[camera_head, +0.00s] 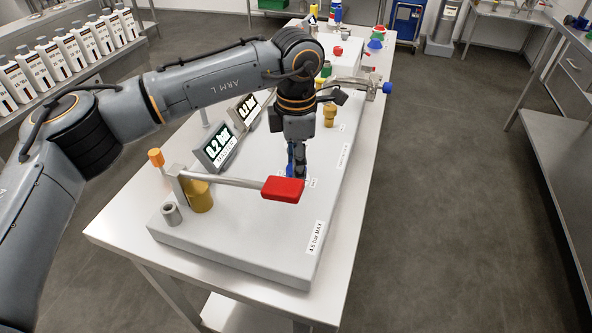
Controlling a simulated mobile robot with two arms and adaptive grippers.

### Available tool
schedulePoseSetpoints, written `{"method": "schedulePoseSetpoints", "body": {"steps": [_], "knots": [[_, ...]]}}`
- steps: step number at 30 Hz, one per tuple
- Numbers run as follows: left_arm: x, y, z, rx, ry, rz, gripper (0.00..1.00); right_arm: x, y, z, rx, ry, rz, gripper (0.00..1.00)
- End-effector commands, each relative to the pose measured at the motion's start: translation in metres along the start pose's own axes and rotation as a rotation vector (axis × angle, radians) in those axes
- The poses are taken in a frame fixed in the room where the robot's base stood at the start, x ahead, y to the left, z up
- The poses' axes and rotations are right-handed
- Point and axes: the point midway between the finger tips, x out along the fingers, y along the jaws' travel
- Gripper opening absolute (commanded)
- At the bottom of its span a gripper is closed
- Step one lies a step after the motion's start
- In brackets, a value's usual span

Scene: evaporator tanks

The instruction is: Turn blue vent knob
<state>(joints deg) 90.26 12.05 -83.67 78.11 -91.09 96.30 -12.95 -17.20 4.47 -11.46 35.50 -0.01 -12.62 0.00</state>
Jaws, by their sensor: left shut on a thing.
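My left gripper (296,163) points down over the light grey panel on the table. It is shut on the blue vent knob (289,170), of which only a small blue part shows beside the fingers. The rest of the knob is hidden by the gripper and by the red lever handle in front. My right gripper is not in view.
A red-handled lever (284,189) on a brass valve (199,196) stands just in front of the gripper. White bottles (52,58) line a shelf at upper left. The floor at right is clear.

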Motion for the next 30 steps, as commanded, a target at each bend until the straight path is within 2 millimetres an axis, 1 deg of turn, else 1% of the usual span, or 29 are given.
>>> {"method": "schedulePoseSetpoints", "body": {"steps": [1, 12, 30], "knots": [[0.003, 0.0, 0.001, 0.046, -0.001, 0.001, 0.07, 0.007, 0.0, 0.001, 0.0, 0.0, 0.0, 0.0], [0.002, 0.0, 0.001, 0.397, -0.001, 0.001, 0.07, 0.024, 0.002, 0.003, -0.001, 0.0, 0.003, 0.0], [0.001, -0.001, 0.001, 0.967, -0.001, 0.0, 0.07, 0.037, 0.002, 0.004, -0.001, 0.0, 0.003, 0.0]]}}
